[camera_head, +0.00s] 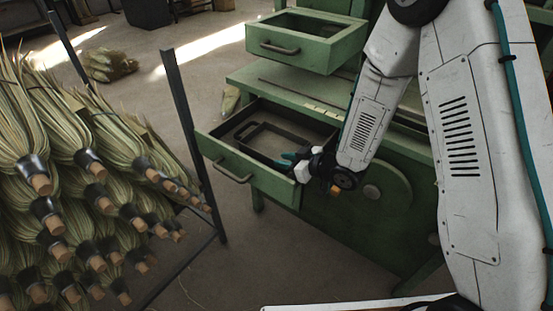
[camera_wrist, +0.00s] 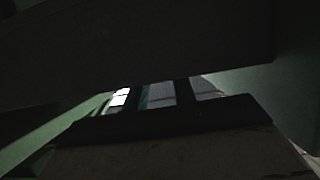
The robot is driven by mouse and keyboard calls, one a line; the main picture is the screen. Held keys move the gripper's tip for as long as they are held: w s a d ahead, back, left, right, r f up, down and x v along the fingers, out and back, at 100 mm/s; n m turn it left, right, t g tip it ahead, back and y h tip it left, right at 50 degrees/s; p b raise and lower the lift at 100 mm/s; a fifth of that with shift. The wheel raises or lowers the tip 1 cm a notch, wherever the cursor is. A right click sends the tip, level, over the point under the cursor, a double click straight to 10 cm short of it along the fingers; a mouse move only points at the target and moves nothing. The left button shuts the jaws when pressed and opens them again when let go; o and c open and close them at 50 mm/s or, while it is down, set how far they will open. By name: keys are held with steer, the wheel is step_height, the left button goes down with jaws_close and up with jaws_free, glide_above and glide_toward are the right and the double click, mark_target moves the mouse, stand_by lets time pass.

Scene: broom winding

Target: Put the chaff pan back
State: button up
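A dark, shallow pan with a raised rim (camera_head: 250,135), seemingly the chaff pan, sits inside the open lower green drawer (camera_head: 237,170). My gripper (camera_head: 288,159) reaches in over the right part of this drawer, close to its front wall and the pan's near right side. Its teal fingertips are small and partly lost against the dark inside, so I cannot tell whether they touch or hold the pan. The wrist view is very dark. It shows a dark horizontal edge (camera_wrist: 165,118) and a narrow bright gap behind it.
The upper green drawer (camera_head: 300,45) also stands open, above and behind the lower one. A rack of broom bundles (camera_head: 75,190) fills the left, with a dark post (camera_head: 190,130) near the lower drawer. The floor between rack and bench is mostly clear.

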steer(key=s+d+r+m+h, duration=0.35)
steer(key=d+r+h, duration=0.25)
steer(key=d+r, duration=0.45)
steer(key=s+d+r+m+h, duration=0.3)
steer(key=s+d+r+h, duration=0.15)
steer(key=d+r, duration=0.55)
steer(key=s+r+m+g, duration=0.2)
steer(key=s+r+g, duration=0.1)
steer(key=s, duration=0.9)
steer(key=s+d+r+m+g, duration=0.1)
steer(key=s+r+g, duration=0.3)
steer(key=s, duration=0.8)
steer(key=shift+s+d+r+m, duration=0.2)
steer(key=shift+d+r+m, duration=0.1)
steer(key=shift+m, duration=0.25)
steer(key=shift+w, duration=0.1)
